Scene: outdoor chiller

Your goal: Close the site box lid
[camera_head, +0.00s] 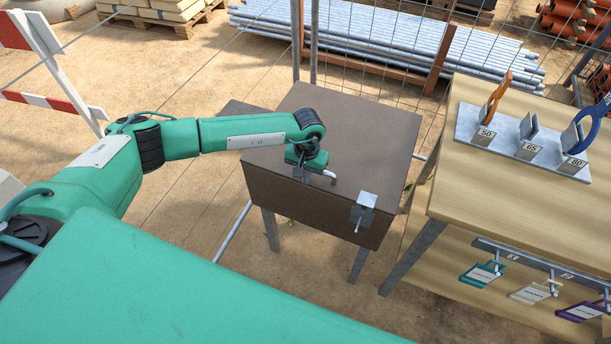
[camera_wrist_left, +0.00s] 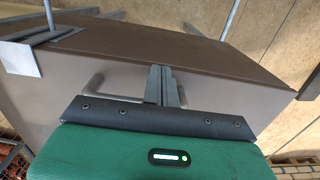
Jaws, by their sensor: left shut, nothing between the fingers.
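The site box (camera_head: 365,135) is a brown box on grey legs in the middle of the head view. Its lid lies flat and looks down on the body; I cannot tell whether a thin gap remains. A metal hasp (camera_head: 364,208) with a pin sits at the front edge. My left gripper (camera_head: 303,174) points down at the front of the lid, beside the grey bar handle (camera_head: 325,175). In the left wrist view its fingers (camera_wrist_left: 165,82) are shut and empty, between the handle's ends (camera_wrist_left: 95,88). Contact with the lid is unclear. My right gripper is not in view.
A wooden workbench (camera_head: 490,205) with a tool rack (camera_head: 520,148) and hanging tags stands close on the right. A wire fence and stacked pipes (camera_head: 380,40) lie behind. A red-white barrier (camera_head: 50,103) is at left. Sandy ground is open left of the box.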

